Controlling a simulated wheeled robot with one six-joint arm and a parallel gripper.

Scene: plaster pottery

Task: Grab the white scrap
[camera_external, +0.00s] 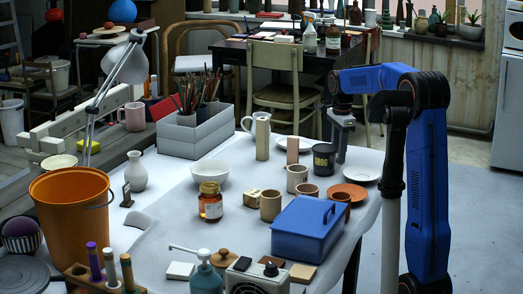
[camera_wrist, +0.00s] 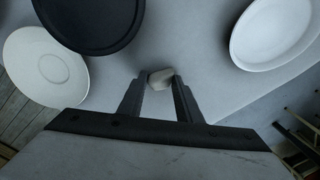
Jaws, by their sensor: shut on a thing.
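The white scrap (camera_wrist: 161,78) is a small pale lump between the fingertips of my gripper (camera_wrist: 160,92) in the wrist view. The fingers are closed on it from both sides, and its far end sticks out past the tips. In the external view my gripper (camera_external: 340,155) points down at the far right part of the white-covered table, just right of a dark mug (camera_external: 324,161). The scrap cannot be made out there. Whether it touches the table is not clear.
In the wrist view a dark round shape (camera_wrist: 90,22) and a white plate (camera_wrist: 45,68) lie left, a white dish (camera_wrist: 275,32) right. In the external view a white bowl (camera_external: 361,174), an orange saucer (camera_external: 350,188) and a blue box (camera_external: 308,230) stand nearer the camera.

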